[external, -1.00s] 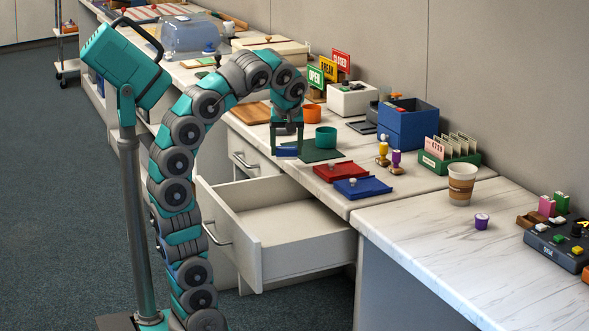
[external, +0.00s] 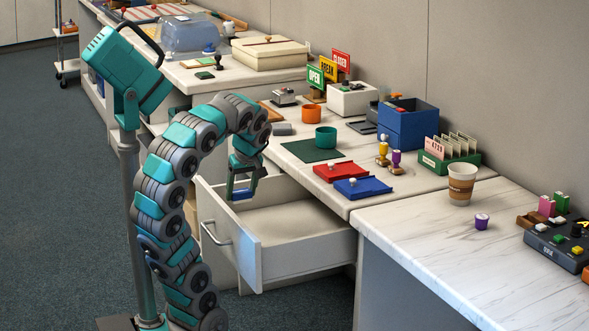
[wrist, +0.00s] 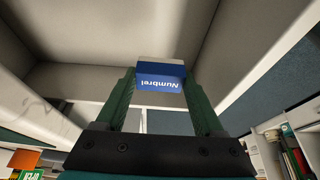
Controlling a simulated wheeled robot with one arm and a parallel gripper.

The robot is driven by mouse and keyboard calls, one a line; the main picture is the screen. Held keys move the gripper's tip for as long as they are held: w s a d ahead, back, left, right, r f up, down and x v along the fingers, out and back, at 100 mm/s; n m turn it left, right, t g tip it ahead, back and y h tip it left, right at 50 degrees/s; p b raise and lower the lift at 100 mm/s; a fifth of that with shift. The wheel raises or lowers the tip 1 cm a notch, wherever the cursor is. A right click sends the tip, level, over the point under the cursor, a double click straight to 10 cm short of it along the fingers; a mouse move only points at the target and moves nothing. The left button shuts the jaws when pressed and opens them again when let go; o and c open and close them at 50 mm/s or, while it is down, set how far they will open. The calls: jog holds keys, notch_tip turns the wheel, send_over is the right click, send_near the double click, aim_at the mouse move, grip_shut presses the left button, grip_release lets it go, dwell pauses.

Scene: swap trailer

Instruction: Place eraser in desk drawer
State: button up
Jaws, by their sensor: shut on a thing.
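The eraser (wrist: 161,82), with a blue sleeve marked "Numbrel" and a pale end, is held between my gripper's fingers (wrist: 158,88) in the wrist view. In the external view my gripper (external: 242,190) points down at the back left part of the open desk drawer (external: 290,221), and the blue eraser (external: 241,195) shows at its tips. The drawer is white, pulled well out and empty where I can see. The eraser's exact height over the drawer floor is hard to tell.
The drawer front (external: 228,240) and side walls stand around the gripper. The right side of the drawer is clear.

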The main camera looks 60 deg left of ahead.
notch_tip(320, 180, down, 7)
jog(key=shift+f, duration=0.15)
jog(key=shift+f+b, duration=0.15)
jog(key=shift+b, duration=0.15)
jog(key=o, duration=1.5)
jog(key=shift+r, duration=0.25)
jog(key=v, duration=1.1)
jog(key=shift+d+r+p, duration=0.15)
jog(key=shift+r+p, duration=0.2)
jog(key=shift+r, duration=0.05)
